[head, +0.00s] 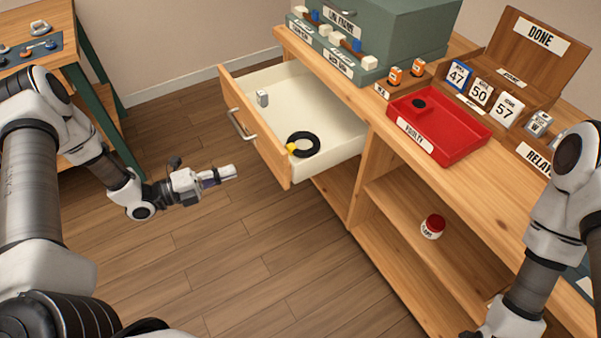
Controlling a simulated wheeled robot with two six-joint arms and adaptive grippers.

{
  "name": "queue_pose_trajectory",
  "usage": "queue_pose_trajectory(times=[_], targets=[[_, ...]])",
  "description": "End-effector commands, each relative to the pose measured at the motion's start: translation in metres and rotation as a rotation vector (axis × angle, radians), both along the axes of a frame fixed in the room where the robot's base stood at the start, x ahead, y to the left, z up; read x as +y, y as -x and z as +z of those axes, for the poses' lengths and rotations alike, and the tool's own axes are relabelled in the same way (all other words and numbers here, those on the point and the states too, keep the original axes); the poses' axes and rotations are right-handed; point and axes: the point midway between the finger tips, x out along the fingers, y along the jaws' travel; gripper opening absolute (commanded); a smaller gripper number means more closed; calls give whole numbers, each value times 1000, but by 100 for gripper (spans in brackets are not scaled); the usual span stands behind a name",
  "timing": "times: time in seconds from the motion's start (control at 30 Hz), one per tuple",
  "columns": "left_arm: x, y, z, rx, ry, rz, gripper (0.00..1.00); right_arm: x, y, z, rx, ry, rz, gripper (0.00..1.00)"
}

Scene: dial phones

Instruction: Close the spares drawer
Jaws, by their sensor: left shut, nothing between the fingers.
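The spares drawer (252,128) is pulled well out of the wooden bench, with a wooden front and a pale inside. A metal bar handle (240,125) is on its front. A small grey-white block (262,98) and a black ring with a yellow part (304,144) lie inside the drawer. My left gripper (232,172) is shut and empty. It is over the floor, in front of the drawer front and apart from it, pointing to the right. My right arm comes in at the right edge; its gripper is out of the picture.
The bench top (460,185) carries a red tray (440,135) labelled FAULTY, a green cabinet (385,35) and a wooden DONE rack (530,55). A red-capped jar (432,226) stands on the shelf below. A green-legged table (60,70) is at the left. The floor before the drawer is clear.

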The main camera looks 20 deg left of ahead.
Motion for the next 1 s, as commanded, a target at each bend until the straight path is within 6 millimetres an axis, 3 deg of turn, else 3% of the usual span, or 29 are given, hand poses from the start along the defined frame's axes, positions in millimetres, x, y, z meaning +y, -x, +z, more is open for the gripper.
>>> queue_pose_trajectory(times=[0.03, 0.1, 0.3, 0.47, 1.0], targets=[[19, 2, -37, -9, 4, 48, 0, 0, 0, -37, 0, 0, 0, 40], [33, 5, -51, -12, 13, 89, 0, 0, 0, -52, -1, 0, 0, 40], [36, 4, -56, -12, 18, 106, 0, 0, 0, -58, -1, 0, 0, 40], [21, -12, -56, -10, 17, 101, 0, 0, 0, -62, -2, 0, 0, 40], [-48, -93, -55, -10, 17, 103, 0, 0, 0, -77, -1, 0, 0, 40]])
